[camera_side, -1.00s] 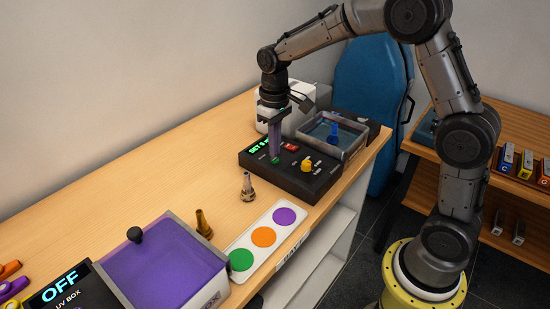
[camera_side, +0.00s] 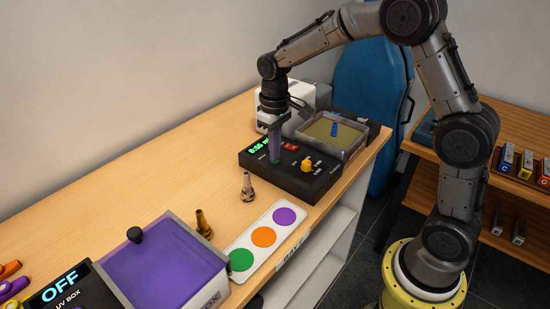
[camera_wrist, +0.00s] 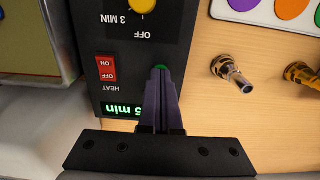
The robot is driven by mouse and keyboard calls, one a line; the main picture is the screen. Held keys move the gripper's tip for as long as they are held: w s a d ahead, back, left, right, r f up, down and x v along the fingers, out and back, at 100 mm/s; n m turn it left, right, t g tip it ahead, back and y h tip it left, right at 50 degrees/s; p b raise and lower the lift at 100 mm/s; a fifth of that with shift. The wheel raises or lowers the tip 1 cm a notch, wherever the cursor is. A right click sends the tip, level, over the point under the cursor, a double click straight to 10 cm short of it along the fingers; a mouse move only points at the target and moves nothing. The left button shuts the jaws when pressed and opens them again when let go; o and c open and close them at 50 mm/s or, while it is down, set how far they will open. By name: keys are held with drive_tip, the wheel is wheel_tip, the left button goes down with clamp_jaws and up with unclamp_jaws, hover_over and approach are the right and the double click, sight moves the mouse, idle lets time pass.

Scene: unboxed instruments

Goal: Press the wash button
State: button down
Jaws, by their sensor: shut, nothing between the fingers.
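The black control panel (camera_side: 320,188) of the washer sits on the wooden bench, with a lit green display (camera_side: 259,147), a red HEAT switch (camera_side: 291,147) and a yellow knob (camera_side: 307,165). The green round button (camera_wrist: 160,69) shows just past my fingertips in the wrist view, partly covered by them. My gripper (camera_side: 275,160) points straight down with its purple-grey fingers together, tips at the button. I cannot tell how far the button is pressed. The washer's basin (camera_side: 347,150) behind the panel holds a yellowish liquid and a blue piece (camera_side: 334,130).
A white appliance (camera_side: 300,95) stands behind my gripper.

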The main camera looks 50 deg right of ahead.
drive_tip(key=shift+r, duration=3.5)
wheel_tip(320, 180, up, 7)
drive_tip(key=t, duration=0.2)
hover_over(285, 169)
drive_tip(key=s+a+r+t, duration=0.15)
drive_tip(key=s+r, duration=0.25)
drive_tip(key=s, duration=0.5)
drive_tip(key=s+f+t, duration=0.2)
drive_tip(key=s+f, duration=0.5)
drive_tip(key=s, duration=0.5)
drive_tip(key=shift+s, duration=0.35)
